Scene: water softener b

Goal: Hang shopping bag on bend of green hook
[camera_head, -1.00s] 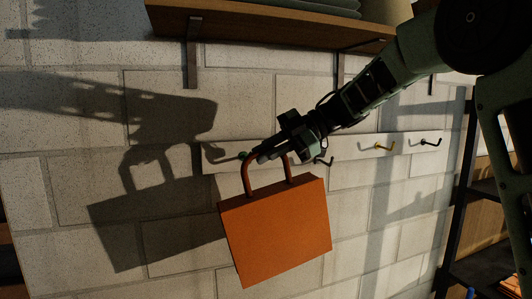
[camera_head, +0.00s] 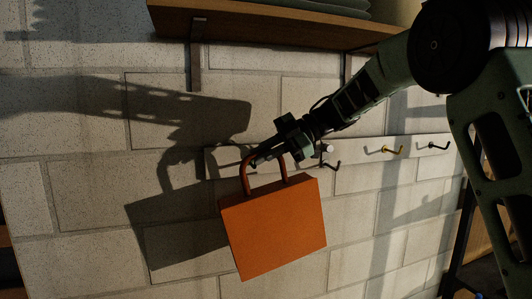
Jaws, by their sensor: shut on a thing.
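The orange shopping bag (camera_head: 272,228) hangs from my gripper (camera_head: 264,158), slightly tilted in the picture. My gripper is shut on the top of its looped handle. The bag is in front of the brick wall, below the left part of the pale hook rail (camera_head: 360,150). The green hook cannot be made out now; the handle and gripper cover part of the rail's left end. The handle overlaps the rail in the picture, but I cannot tell whether it touches any hook.
A dark hook (camera_head: 331,165) is just right of my gripper. A wooden shelf (camera_head: 275,24) with brackets is above. The wall left of the bag is bare.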

